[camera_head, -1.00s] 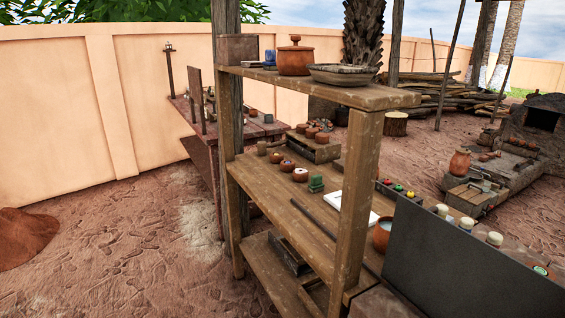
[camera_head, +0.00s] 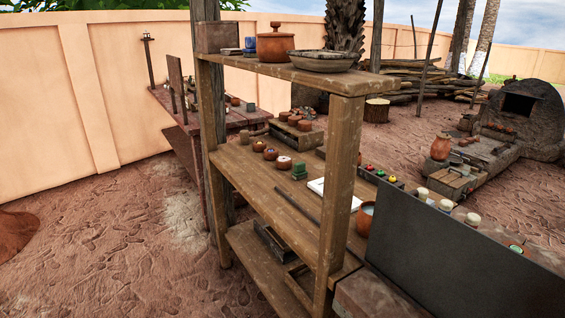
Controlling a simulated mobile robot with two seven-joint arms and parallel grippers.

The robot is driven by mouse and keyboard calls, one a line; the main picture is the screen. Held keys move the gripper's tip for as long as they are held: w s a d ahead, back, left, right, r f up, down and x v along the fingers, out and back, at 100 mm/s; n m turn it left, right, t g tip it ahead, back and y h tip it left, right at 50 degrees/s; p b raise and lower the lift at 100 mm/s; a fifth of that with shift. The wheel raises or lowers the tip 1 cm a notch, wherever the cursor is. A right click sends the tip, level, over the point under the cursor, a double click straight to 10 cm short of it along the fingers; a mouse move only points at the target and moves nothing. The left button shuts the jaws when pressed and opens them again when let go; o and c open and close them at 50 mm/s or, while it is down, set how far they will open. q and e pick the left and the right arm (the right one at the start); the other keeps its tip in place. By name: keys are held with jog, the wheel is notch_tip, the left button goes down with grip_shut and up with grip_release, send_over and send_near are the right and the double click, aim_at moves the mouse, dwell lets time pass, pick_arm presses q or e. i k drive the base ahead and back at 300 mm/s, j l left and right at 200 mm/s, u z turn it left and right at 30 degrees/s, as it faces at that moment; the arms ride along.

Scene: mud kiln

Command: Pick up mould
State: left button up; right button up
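No object can be surely told as the mould. A dark rectangular frame-like piece (camera_head: 272,243) lies on the lowest level of the wooden shelf rack (camera_head: 340,180) and may be one; the rack's post and middle board partly hide its surroundings. A box-shaped block (camera_head: 297,137) with small reddish pieces on top sits at the far end of the middle board. Neither of my grippers is in view.
A lidded clay pot (camera_head: 275,45) and a shallow bowl (camera_head: 323,61) stand on the top board. A dark upright panel (camera_head: 460,255) blocks the lower right. A domed kiln (camera_head: 530,115) stands at the right. Bare ground (camera_head: 110,240) is open at left.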

aim_at(284, 166)
jog(key=i+j+z, duration=0.1)
jog(key=z, duration=0.15)
jog(key=i+j+z, duration=0.1)
jog(key=z, duration=0.15)
jog(key=j+z, duration=0.15)
jog(key=z, duration=0.25)
jog(key=i+j+z, duration=0.1)
jog(key=j+z, duration=0.15)
jog(key=z, duration=0.15)
jog(key=j+z, duration=0.2)
jog(key=z, duration=0.2)
jog(key=j+z, duration=0.5)
jog(key=j, duration=0.4)
jog(key=j+z, duration=0.1)
jog(key=j, duration=0.5)
jog(key=k+j+z, duration=0.1)
jog(key=j, duration=0.55)
jog(key=k+j+z, duration=0.1)
jog(key=j, duration=0.5)
jog(key=k, duration=0.05)
